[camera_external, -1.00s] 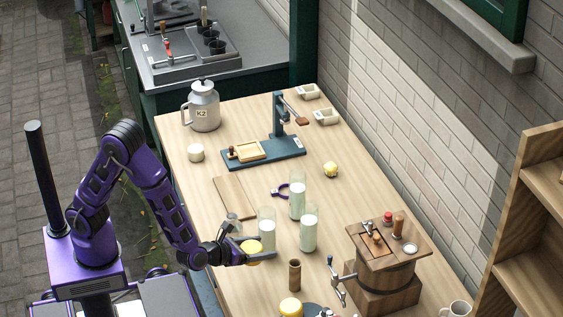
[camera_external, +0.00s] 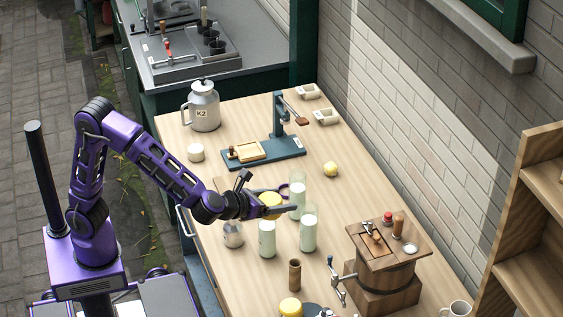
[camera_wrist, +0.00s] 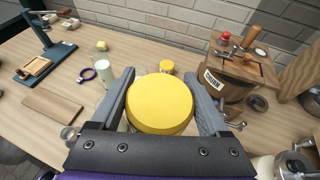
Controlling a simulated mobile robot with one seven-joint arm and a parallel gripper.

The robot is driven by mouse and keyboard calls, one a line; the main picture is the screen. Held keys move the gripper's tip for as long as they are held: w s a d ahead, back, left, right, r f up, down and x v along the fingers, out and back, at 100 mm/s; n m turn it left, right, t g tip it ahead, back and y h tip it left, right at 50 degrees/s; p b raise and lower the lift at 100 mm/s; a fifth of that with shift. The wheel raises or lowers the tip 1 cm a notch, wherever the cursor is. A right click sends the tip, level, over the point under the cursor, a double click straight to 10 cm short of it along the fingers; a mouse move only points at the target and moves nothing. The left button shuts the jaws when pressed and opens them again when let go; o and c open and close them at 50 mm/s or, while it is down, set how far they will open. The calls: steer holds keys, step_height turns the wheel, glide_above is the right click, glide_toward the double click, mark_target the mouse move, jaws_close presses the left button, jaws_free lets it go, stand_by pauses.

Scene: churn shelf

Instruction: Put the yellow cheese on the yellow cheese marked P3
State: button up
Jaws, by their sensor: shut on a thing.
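My gripper (camera_external: 284,207) is shut on a round yellow cheese (camera_external: 269,204) and holds it above the table, beside the milk glasses. In the wrist view the held cheese (camera_wrist: 160,105) sits between both fingers. A second yellow cheese (camera_external: 291,308) is at the bottom edge of the external view, partly cut off. A smaller pale yellow piece (camera_external: 331,169) lies farther back; it also shows in the wrist view (camera_wrist: 101,46). Another yellow shape (camera_wrist: 166,66) shows just beyond the held cheese; I cannot tell which piece it is. No P3 mark is readable.
Tall milk glasses (camera_external: 309,230) stand close to my gripper. A wooden churn (camera_external: 384,285) with a crank and a brown cylinder (camera_external: 294,275) stand at the right front.

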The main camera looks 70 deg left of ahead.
steer(key=w+d+r+n+y, duration=0.1)
steer(key=w+d, duration=0.1)
steer(key=w, duration=1.8)
steer(key=w+a+f+n, duration=0.1)
steer(key=w+a, duration=0.3)
steer(key=w, duration=0.3)
steer(key=w+a+f, duration=0.2)
steer(key=w+a, duration=0.3)
steer(key=w, duration=0.1)
steer(key=shift+g+y, duration=0.3)
steer(key=shift+y, duration=0.2)
steer(key=f+b, duration=0.2)
steer(key=f, duration=1.8)
steer(key=shift+d+f, duration=0.15)
steer(key=shift+d, duration=0.05)
steer(key=shift+f, duration=0.2)
steer(key=o, duration=1.4)
